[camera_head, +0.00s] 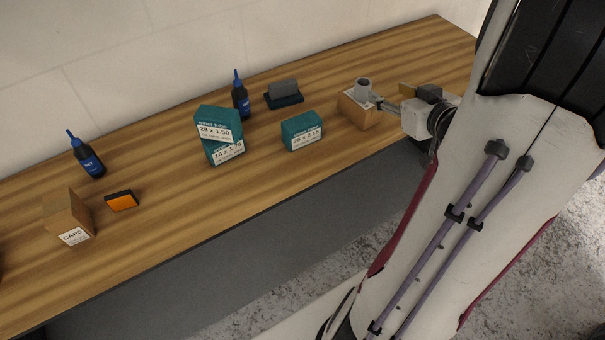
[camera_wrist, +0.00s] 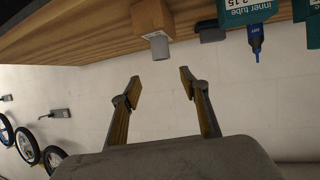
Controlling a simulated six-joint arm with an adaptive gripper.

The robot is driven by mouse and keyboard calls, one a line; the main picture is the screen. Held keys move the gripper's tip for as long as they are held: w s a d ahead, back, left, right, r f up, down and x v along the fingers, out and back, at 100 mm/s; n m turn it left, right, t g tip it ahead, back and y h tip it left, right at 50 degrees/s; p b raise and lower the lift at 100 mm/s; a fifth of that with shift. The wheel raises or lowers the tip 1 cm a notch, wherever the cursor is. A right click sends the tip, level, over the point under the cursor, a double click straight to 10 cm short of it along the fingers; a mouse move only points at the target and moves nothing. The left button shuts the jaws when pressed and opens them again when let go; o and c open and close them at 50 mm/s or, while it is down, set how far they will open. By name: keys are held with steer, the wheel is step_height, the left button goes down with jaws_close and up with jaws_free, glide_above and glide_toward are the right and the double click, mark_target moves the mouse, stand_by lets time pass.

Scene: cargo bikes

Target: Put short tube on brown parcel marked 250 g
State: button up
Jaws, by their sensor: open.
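The short tube (camera_head: 363,86) is grey and stands upright on top of the brown parcel (camera_head: 352,111) near the right end of the bench. In the wrist view, which is upside down, the tube (camera_wrist: 159,46) hangs from the parcel (camera_wrist: 151,14), with a white label partly visible on the parcel; its print is too small to read. My gripper (camera_head: 377,102) is beside the tube, on its right in the head view. In the wrist view the fingers (camera_wrist: 160,76) are spread and empty, with the tube just beyond the gap between their tips and apart from them.
Teal boxes stand left of the parcel: a single one (camera_head: 301,132) and a stack of two (camera_head: 220,124). A dark block on a base (camera_head: 284,95) and a blue-capped bottle (camera_head: 240,98) are behind. A CAPS box (camera_head: 70,217), an orange-black item (camera_head: 122,200) and another bottle (camera_head: 87,156) are far left.

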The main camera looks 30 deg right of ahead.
steer(key=a+r+g+h, duration=0.35)
steer(key=a+r, duration=0.35)
steer(key=a, duration=0.3)
steer(key=s+a+g+y, duration=0.1)
steer(key=s+a+y, duration=0.1)
steer(key=s+a, duration=0.2)
steer(key=s+a+f+n+g+y, duration=0.1)
steer(key=s+a, duration=0.3)
steer(key=a, duration=0.7)
steer(key=s+a+f+n+g+y, duration=0.1)
steer(key=s+a+y, duration=0.2)
steer(key=s+a, duration=0.2)
steer(key=a, duration=0.2)
steer(key=shift+a+g+y, duration=0.35)
